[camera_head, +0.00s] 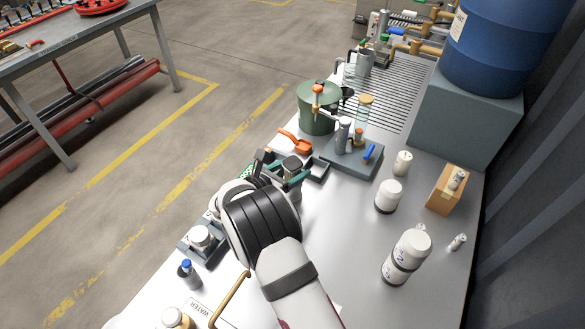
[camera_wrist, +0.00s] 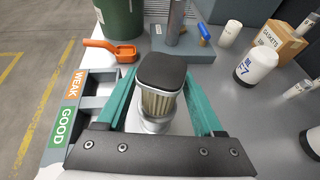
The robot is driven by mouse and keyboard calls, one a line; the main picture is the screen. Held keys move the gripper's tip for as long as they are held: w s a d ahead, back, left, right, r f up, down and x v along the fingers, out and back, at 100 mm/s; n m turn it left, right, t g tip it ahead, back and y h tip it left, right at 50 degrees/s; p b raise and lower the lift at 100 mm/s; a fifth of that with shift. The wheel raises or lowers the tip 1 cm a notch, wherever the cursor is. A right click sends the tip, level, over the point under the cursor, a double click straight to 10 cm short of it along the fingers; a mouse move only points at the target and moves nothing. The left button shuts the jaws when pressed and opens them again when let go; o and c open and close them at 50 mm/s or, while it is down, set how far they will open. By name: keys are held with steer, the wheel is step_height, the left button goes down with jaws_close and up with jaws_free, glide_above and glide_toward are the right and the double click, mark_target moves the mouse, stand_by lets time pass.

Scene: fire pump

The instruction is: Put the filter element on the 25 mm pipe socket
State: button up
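The filter element (camera_wrist: 158,103) is a pleated, cream-coloured cylinder with a rounded black square cap and a silvery lower end. In the wrist view it is upright between the two teal fingers of my gripper (camera_wrist: 160,84). The fingertips lie close along both sides of the cap; whether they press on it I cannot tell. In the head view my gripper (camera_head: 284,171) is over the bench, with the dark cap of the element (camera_head: 292,162) between its fingers. Whether the lower end rests on something is unclear. I cannot identify the 25 mm pipe socket for certain.
A grey tray (camera_wrist: 82,135) labelled WEAK and GOOD lies left of the element. Beyond are an orange scoop (camera_head: 296,143), a green bucket (camera_head: 316,118) and a grey pump base (camera_head: 362,163). White bottles (camera_head: 388,196) and a cardboard box (camera_head: 446,190) stand at right.

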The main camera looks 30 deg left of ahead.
steer(key=shift+o, duration=0.7)
steer(key=shift+r, duration=0.1)
steer(key=v, duration=1.2)
steer(key=w+d+r+m+g+h, duration=0.2)
steer(key=d+r+m, duration=0.15)
steer(key=d, duration=0.45)
steer(key=w+d+r+m+g+h, duration=0.2)
steer(key=d+m+h, duration=0.1)
steer(key=d+m, duration=0.3)
steer(key=s+d+r+m+g, duration=0.2)
steer(key=s+d+m+g, duration=0.25)
steer(key=d+m, duration=0.4)
steer(key=s+d+r+m+g, duration=0.1)
steer(key=s+d+m+g, duration=0.35)
steer(key=d, duration=0.75)
steer(key=s+m+y, duration=0.8)
steer(key=s+m, duration=0.7)
steer(key=m, duration=0.2)
steer(key=shift+d+g, duration=0.3)
steer(key=shift+d, duration=0.1)
